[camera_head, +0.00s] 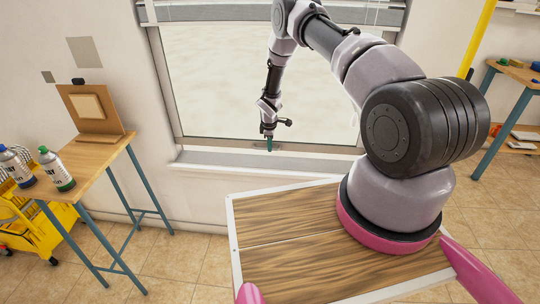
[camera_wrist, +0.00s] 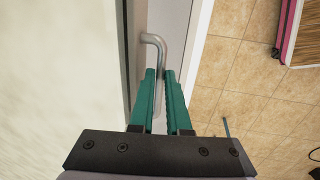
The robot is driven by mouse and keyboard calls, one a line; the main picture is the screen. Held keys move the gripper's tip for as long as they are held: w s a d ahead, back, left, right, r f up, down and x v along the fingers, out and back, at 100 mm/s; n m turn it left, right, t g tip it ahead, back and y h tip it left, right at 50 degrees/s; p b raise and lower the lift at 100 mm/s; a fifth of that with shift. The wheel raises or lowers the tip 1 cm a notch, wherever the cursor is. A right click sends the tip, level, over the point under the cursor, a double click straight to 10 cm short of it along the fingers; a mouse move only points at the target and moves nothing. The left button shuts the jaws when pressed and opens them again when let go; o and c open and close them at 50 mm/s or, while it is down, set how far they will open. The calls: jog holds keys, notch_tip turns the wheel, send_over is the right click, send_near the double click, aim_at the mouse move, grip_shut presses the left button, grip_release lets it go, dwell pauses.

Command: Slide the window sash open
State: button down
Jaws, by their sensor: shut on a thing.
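The window sash (camera_head: 215,85) is a large pale pane in a grey frame, with its bottom rail low near the window sill (camera_head: 215,160) in the head view. A bent metal handle (camera_wrist: 157,42) shows in the wrist view beside the sash. My gripper (camera_head: 269,146) is at the bottom rail of the sash. In the wrist view its teal fingers (camera_wrist: 160,78) are shut around the handle's bar. Part of the handle is hidden between the fingers.
A wooden table (camera_head: 95,158) at the left holds two spray cans and an upright board. A yellow mop bucket (camera_head: 32,235) stands below it. Another table (camera_head: 515,75) and a yellow pole (camera_head: 480,35) are at the right. A blind (camera_head: 195,11) hangs above the sash.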

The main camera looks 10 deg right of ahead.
notch_tip(320, 180, up, 20)
jog(key=shift+r, duration=0.2)
jog(key=c, duration=1.2)
grip_release()
jog(key=shift+o, duration=0.2)
jog(key=shift+f, duration=0.1)
